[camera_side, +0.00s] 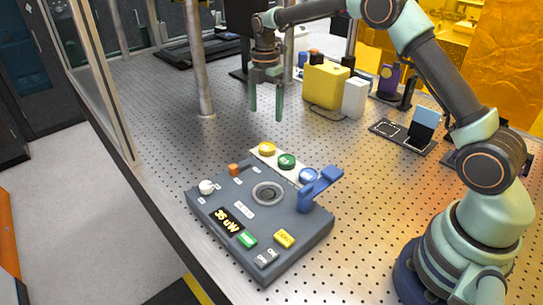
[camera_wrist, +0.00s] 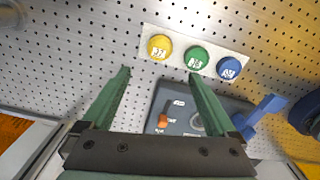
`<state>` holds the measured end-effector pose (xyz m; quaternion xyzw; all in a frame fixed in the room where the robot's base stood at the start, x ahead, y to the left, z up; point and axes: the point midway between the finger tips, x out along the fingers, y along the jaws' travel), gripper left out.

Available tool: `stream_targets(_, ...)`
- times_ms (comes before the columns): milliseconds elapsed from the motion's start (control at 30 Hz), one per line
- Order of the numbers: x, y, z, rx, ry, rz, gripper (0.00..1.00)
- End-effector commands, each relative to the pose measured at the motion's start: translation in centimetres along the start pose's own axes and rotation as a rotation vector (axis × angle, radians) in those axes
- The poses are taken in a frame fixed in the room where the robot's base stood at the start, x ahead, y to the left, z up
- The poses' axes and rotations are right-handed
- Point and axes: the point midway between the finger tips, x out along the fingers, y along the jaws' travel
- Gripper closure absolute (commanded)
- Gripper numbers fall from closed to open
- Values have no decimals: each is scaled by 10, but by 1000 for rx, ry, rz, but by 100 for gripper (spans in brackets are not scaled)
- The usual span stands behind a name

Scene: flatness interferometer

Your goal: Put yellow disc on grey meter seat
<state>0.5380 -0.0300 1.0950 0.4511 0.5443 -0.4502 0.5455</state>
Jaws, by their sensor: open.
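The yellow disc (camera_side: 267,149) lies at the left end of a white strip behind the grey meter. It also shows in the wrist view (camera_wrist: 160,47), ahead of my fingertips. The grey meter (camera_side: 228,191) has a round ringed seat (camera_side: 268,194) on its top, which looks empty. In the wrist view the seat (camera_wrist: 197,122) is partly hidden by my right finger. My gripper (camera_side: 266,112) is open and empty, pointing down well above the table, behind the strip in the side view. In the wrist view its fingers (camera_wrist: 158,75) are wide apart.
A green disc (camera_side: 287,161) and a blue disc (camera_side: 308,175) share the white strip (camera_wrist: 178,60). A blue lever arm (camera_side: 319,189) stands at the meter's right side. A yellow box (camera_side: 326,84) stands at the back. The perforated table left of the strip is clear.

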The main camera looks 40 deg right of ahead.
Motion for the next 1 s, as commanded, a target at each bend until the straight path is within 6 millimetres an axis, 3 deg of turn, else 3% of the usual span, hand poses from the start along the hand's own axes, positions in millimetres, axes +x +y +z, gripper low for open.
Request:
stream_targets(267,-61,-26,-12,277,-8,85,7)
stream_targets(400,-96,-56,-22,507,4,151,7)
stream_targets(600,-131,-105,-38,833,50,243,7)
stream_targets(800,-145,-158,-54,1155,130,328,7)
stream_targets(1000,-140,-207,-68,1461,240,395,7)
